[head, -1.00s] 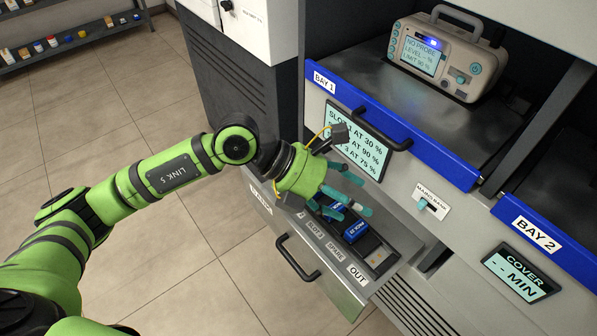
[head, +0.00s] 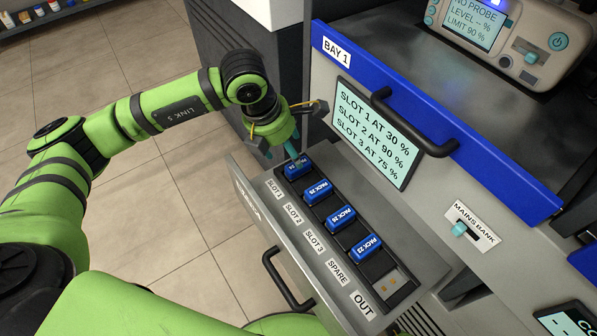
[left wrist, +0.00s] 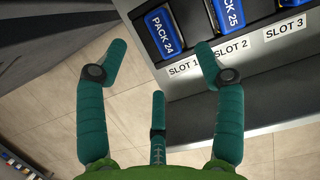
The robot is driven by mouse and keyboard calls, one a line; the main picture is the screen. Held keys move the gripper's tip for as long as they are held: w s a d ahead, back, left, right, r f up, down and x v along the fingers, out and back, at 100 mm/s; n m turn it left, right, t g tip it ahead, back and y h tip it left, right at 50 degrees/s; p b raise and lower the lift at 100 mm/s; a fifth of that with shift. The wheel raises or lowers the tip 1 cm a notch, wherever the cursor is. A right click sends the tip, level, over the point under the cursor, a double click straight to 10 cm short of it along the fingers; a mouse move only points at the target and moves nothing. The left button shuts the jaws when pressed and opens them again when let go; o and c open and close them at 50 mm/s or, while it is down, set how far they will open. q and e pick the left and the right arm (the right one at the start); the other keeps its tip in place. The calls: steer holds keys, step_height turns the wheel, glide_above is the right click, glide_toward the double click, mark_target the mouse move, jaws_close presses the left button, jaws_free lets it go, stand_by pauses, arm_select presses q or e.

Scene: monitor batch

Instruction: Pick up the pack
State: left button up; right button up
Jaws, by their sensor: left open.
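Several blue packs sit in a row in the open drawer (head: 425,262). Pack 24 (head: 298,167) is at slot 1, partly behind my gripper; it also shows in the left wrist view (left wrist: 161,33). Pack 25 (head: 318,192) is at slot 2, a third pack (head: 341,218) at slot 3 and a fourth (head: 366,247) at the spare slot. The out slot (head: 392,287) is empty. My left gripper (head: 290,150) is open and empty over the slot 1 end. In the left wrist view its spread teal fingers (left wrist: 160,62) are just short of pack 24. My right gripper is not in view.
The bay 1 screen (head: 372,133) reads slot 1 at 30 %, slot 2 at 90 %, slot 3 at 75 %. The bay 1 handle (head: 412,125) juts out above the drawer. The drawer handle (head: 285,280) is in front.

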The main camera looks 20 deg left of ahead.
mark_target(298, 170)
arm_select(q)
steer(key=x, duration=0.6)
steer(key=shift+w+d, duration=0.2)
steer(key=c, duration=1.3)
